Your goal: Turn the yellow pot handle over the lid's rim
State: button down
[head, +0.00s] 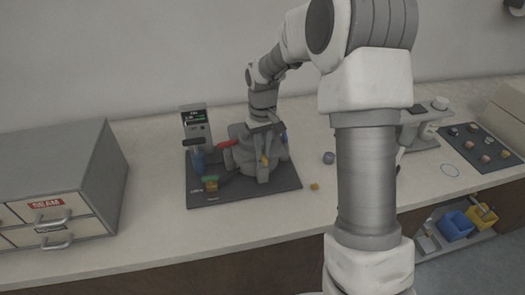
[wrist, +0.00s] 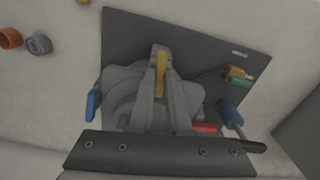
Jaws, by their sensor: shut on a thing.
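The yellow pot handle (wrist: 160,72) lies between the two fingertips of my gripper (wrist: 160,58) in the wrist view. My gripper is shut on it, and the fingers cover part of its sides. In the head view the yellow handle (head: 264,160) shows as a small strip beside my gripper (head: 262,172) at the front of the pot. The grey pot and lid (wrist: 118,84) sit below and around the fingers. The lid's rim is partly hidden by the fingers, so I cannot tell the handle's exact position against it.
A red handle (head: 226,143) and blue handles (wrist: 93,102) stand around the pot. A dark mat (head: 225,200) lies under it, with green and yellow pieces (head: 210,183). A display box (head: 195,125) stands behind. A drawer cabinet (head: 60,180) is left; small round parts (wrist: 38,44) lie off the mat.

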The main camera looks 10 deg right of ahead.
jog(key=shift+m, duration=0.7)
jog(key=c, duration=0.9)
grip_release()
notch_tip(320, 180, up, 17)
jog(key=shift+r+p, duration=0.2)
jog(key=shift+p, duration=0.5)
